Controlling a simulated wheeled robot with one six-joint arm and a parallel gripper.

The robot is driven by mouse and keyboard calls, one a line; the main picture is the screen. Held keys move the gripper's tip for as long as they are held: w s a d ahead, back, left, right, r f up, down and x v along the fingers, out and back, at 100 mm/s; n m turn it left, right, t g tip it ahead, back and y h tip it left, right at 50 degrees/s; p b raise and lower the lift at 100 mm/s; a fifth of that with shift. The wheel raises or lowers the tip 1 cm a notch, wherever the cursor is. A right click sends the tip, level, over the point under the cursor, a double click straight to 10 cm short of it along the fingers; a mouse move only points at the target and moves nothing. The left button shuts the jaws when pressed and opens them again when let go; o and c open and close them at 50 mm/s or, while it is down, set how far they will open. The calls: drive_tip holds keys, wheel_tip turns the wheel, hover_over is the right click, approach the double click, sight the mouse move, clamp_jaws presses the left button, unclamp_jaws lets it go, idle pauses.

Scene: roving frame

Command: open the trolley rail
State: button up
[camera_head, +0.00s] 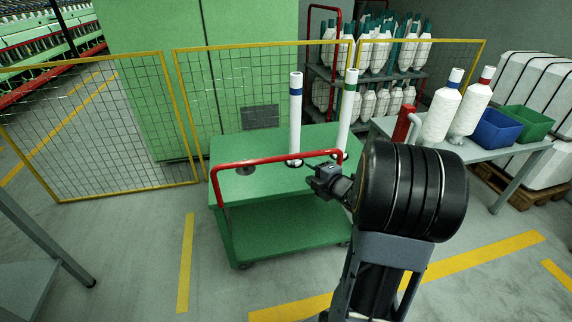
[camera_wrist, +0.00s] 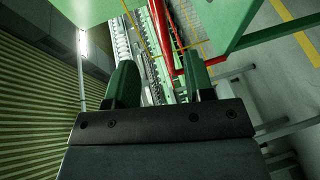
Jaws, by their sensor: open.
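The green trolley (camera_head: 290,236) stands on the floor in the middle of the head view, with an upper and a lower deck. Its red rail (camera_head: 262,161) runs across the near side of the upper deck and bends down at the left; its right end is partly hidden by my gripper (camera_head: 314,179). My gripper is open and empty, close to the right part of the rail. In the wrist view the red rail (camera_wrist: 189,48) shows beyond the open fingers, nearer the right finger. Whether the rail touches a finger cannot be told.
Two white tubes, with a blue band (camera_head: 296,112) and a green band (camera_head: 347,112), stand on the trolley. Yellow-framed mesh fencing (camera_head: 95,130) is behind. A grey table (camera_head: 470,150) at right holds white cones, a blue bin (camera_head: 496,130) and a green bin (camera_head: 527,123).

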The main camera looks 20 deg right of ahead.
sight(289, 159)
drive_tip(key=b+x, duration=0.1)
drive_tip(key=x, duration=1.2)
drive_tip(key=shift+w+a, duration=0.15)
drive_tip(key=shift+w, duration=0.05)
clamp_jaws()
